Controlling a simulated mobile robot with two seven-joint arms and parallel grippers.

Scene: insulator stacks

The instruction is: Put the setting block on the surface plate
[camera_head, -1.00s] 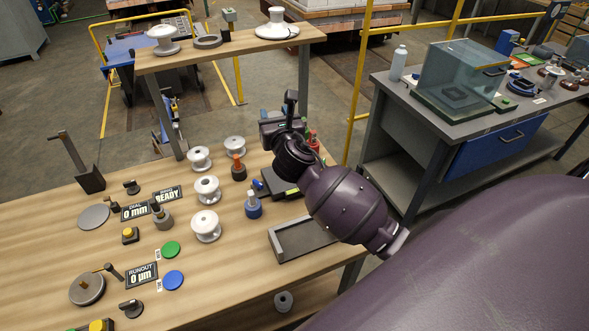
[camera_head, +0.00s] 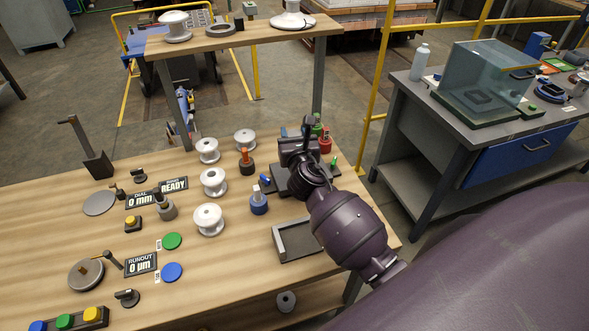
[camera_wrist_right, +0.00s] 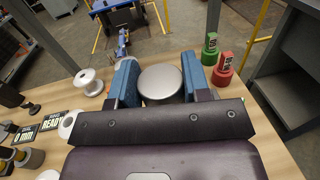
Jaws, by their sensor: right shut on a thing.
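My right gripper (camera_head: 294,140) is over the right back part of the wooden bench. In the right wrist view its blue fingers (camera_wrist_right: 158,72) are shut on a grey, round-topped metal piece (camera_wrist_right: 160,84). Only its top shows, so I cannot tell whether it is the setting block. A flat grey disc (camera_head: 99,203), possibly the surface plate, lies at the bench's left beside the dial display (camera_head: 142,199) reading 0 mm. The right gripper is far to the right of it. My left gripper is not in view.
White spools (camera_head: 213,182), an orange-topped post (camera_head: 246,161) and a blue-based post (camera_head: 259,201) stand mid-bench. Green (camera_wrist_right: 209,47) and red (camera_wrist_right: 222,68) pieces are right of the gripper. A grey tray (camera_head: 283,251) lies in front. A raised shelf (camera_head: 262,34) crosses behind.

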